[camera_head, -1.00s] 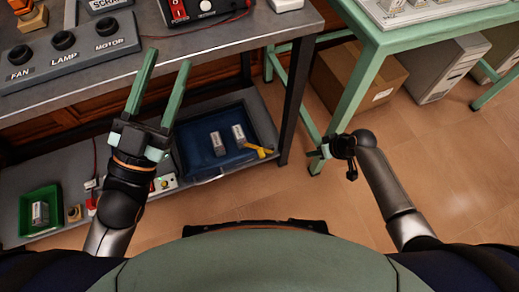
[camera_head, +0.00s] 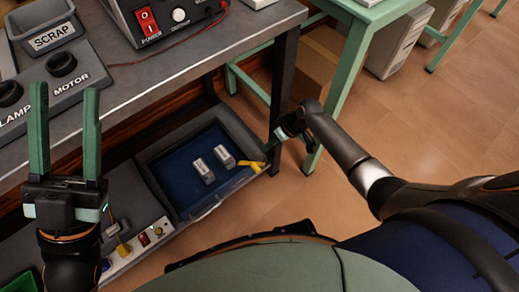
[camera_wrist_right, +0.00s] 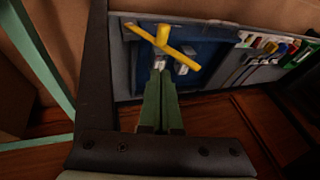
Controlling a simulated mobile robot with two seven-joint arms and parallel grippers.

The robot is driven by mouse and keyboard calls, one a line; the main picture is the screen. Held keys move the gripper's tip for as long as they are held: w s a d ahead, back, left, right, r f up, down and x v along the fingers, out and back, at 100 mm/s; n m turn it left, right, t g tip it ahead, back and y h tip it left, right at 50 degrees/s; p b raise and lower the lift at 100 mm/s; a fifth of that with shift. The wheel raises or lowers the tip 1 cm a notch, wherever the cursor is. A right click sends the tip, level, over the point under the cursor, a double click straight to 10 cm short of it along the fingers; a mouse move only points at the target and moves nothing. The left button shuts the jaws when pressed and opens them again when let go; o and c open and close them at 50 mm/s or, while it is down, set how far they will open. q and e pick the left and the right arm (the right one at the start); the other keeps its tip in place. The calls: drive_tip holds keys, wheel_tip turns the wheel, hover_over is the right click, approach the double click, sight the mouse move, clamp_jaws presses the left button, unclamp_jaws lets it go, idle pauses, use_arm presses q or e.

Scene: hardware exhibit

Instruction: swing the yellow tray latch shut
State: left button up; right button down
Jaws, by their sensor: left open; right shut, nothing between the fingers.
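The yellow tray latch (camera_head: 251,166) sits at the right front corner of the blue tray (camera_head: 178,176) on the low shelf. In the right wrist view the latch (camera_wrist_right: 163,40) is a yellow bar crossed by a second yellow piece, ahead of my fingertips. My right gripper (camera_head: 273,145) is just beyond the tray's right edge, close to the latch. In the wrist view its green fingers (camera_wrist_right: 160,80) are shut and empty; whether they touch the latch I cannot tell. My left gripper (camera_head: 65,90) is open and empty, in front of the bench.
Two small metal blocks (camera_head: 213,164) lie in the tray. A green table (camera_head: 357,45) is to the right.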

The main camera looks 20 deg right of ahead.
sight(256, 167)
use_arm(q)
wheel_tip(256, 167, down, 6)
drive_tip(key=b, duration=0.5)
drive_tip(key=shift+w+d+f, duration=0.15)
drive_tip(key=shift+d, duration=0.25)
use_arm(e)
drive_tip(key=x, duration=0.9)
drive_tip(key=shift+s, duration=0.1)
